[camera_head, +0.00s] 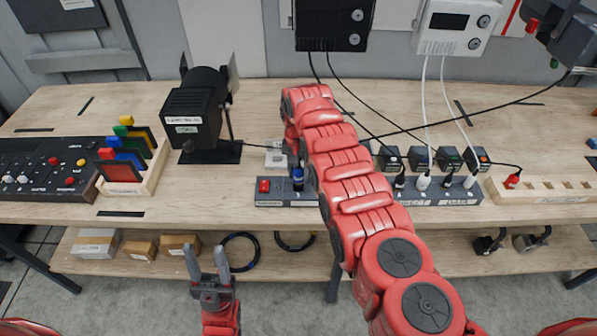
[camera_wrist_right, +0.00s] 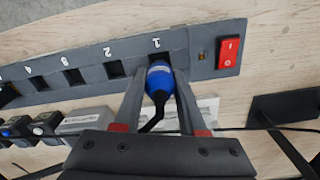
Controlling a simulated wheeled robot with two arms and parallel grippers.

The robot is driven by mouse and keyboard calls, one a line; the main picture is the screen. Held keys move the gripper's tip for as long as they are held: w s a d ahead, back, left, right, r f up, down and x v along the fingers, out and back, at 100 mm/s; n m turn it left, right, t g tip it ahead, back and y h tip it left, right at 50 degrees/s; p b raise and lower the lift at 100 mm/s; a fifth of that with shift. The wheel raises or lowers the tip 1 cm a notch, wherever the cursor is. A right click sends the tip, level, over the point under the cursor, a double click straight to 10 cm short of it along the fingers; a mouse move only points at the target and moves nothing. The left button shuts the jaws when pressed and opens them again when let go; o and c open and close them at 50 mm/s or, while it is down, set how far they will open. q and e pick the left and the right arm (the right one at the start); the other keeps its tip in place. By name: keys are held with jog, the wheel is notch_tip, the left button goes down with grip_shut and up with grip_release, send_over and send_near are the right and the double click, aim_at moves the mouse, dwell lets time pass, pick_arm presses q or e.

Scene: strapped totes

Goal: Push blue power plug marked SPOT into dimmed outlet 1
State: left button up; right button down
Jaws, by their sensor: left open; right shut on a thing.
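The blue power plug (camera_wrist_right: 159,84) is between the fingers of my right gripper (camera_wrist_right: 160,92) in the right wrist view. Its tip is at the socket of outlet 1, under the printed "1" on the grey power strip (camera_wrist_right: 110,62). I cannot tell how deep it sits. The plug's blue body also shows in the head view (camera_head: 298,183), above the power strip (camera_head: 270,199). My right arm hides much of the strip there. The SPOT mark is not readable. My left gripper (camera_head: 207,262) is open and empty in front of the table's edge.
A red switch (camera_wrist_right: 229,52) is beside outlet 1. Several other plugs and adapters (camera_head: 450,160) stand along the right. A black spot lamp (camera_head: 195,115), a rack of coloured cards (camera_head: 135,160) and a control desk (camera_head: 45,170) are at left.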

aim_at(298, 180)
jog(key=shift+r, duration=0.1)
dwell(0.3)
jog(key=shift+s+p, duration=0.1)
jog(key=shift+p, duration=0.6)
jog(key=shift+f+b, duration=1.55)
jog(key=shift+f, duration=0.25)
jog(key=shift+c, duration=2)
grip_release()
jog(key=shift+r, duration=0.15)
